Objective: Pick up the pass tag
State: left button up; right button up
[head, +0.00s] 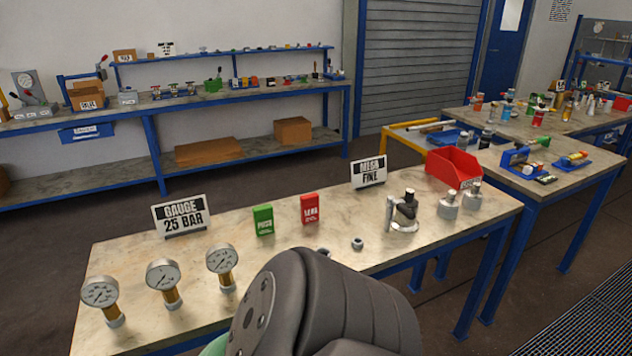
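A green tag (263,219) stands upright on the near table, left of the middle. Its white lettering is small but looks like PASS. A red tag (309,208) with white lettering stands to its right, a little apart from it. No gripper shows in the head view. A dark grey link of my own arm covers the front middle of the table, below the tags, and hides what lies there. Nothing touches the green tag.
Three gauges (163,284) stand on the near table (130,255) at the left, below a GAUGE sign (181,216). A MESH sign (368,173), metal vessels (448,207), a small nut (357,243) and a red bin (453,167) are to the right.

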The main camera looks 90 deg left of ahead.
aim_at(263, 217)
jog(key=u, duration=3.1)
